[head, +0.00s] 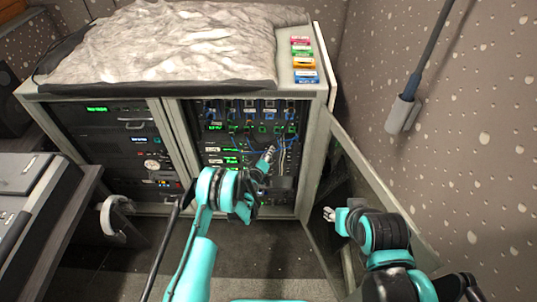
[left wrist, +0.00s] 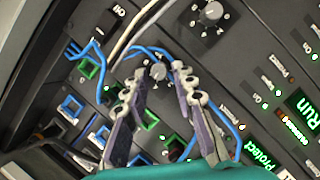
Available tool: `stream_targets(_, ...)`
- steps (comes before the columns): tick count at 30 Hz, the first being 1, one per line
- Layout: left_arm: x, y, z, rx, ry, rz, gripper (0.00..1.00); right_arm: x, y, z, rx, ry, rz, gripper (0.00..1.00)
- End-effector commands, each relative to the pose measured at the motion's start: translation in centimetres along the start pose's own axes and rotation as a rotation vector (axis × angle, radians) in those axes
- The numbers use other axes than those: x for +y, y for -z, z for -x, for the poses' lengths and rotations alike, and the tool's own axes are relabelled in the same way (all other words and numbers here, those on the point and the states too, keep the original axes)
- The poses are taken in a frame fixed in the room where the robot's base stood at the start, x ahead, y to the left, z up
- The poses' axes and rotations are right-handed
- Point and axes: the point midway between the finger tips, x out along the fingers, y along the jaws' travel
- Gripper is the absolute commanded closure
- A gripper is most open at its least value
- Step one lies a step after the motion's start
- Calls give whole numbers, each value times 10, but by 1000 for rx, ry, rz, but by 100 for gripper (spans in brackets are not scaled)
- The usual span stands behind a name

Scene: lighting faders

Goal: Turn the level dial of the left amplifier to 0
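My left gripper (head: 268,156) reaches into the right-hand bay of the equipment rack (head: 171,150). In the left wrist view its two fingers (left wrist: 157,82) are apart, one on each side of a small round grey dial (left wrist: 158,70). I cannot tell whether they touch it. A second grey dial (left wrist: 210,13) with a pale pointer mark sits on a dark panel at the top. I cannot tell which dial belongs to the left amplifier, and no level reading is legible. My right gripper (head: 330,214) is low by the open rack door, away from the dials; its opening is unclear.
Blue and white cables (left wrist: 135,30) run close to the fingers. The open rack door (head: 375,190) stands right of the bay. A crumpled grey cover (head: 180,45) and coloured labelled blocks (head: 303,60) lie on top. A hanging microphone (head: 403,112) is at right.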

Motion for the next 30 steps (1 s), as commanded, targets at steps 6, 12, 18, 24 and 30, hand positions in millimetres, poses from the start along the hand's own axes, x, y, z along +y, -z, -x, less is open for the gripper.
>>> stream_targets(6,0,-1,0,-2,0,0,62,0,0,0,0,0,0,60)
stream_targets(12,6,3,2,-3,0,-1,62,0,0,0,0,0,0,60)
stream_targets(18,34,22,10,-3,0,0,62,0,0,0,0,0,0,60)
stream_targets(24,64,42,18,-2,0,0,62,0,0,0,0,0,0,60)
stream_targets(30,79,53,22,-2,1,0,62,0,0,0,0,0,0,60)
